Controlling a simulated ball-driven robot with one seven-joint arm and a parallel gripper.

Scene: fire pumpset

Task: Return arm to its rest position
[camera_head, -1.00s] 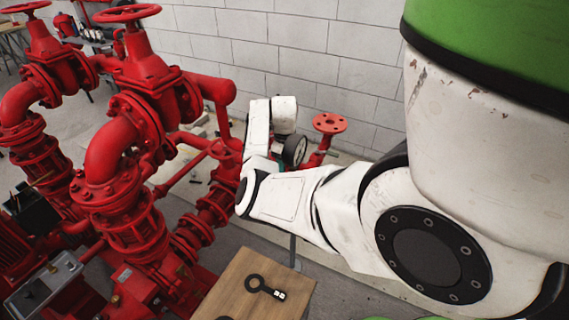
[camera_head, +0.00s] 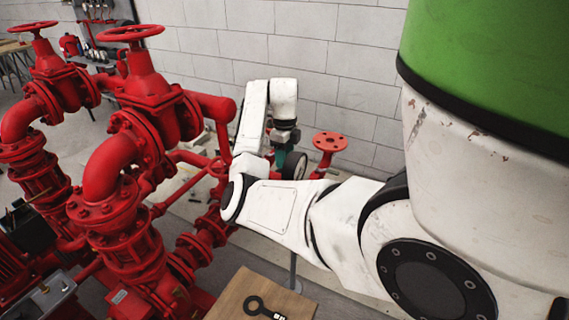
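My white arm (camera_head: 275,205) reaches from the right side of the view toward the middle. It bends at an elbow near the red pipes, and its forearm rises and folds over in front of the block wall. Past the wrist, a dark and green part (camera_head: 284,140) hangs down near a round gauge-like disc (camera_head: 294,166). My gripper's fingers cannot be made out, so its opening and anything in it are hidden.
Red pipes and valves with handwheels (camera_head: 132,34) fill the left, close to my elbow. A red flanged outlet (camera_head: 330,142) stands right of my wrist. A wooden table (camera_head: 240,292) with a black ring-ended tool (camera_head: 262,307) is below. A grey block wall (camera_head: 330,70) stands behind.

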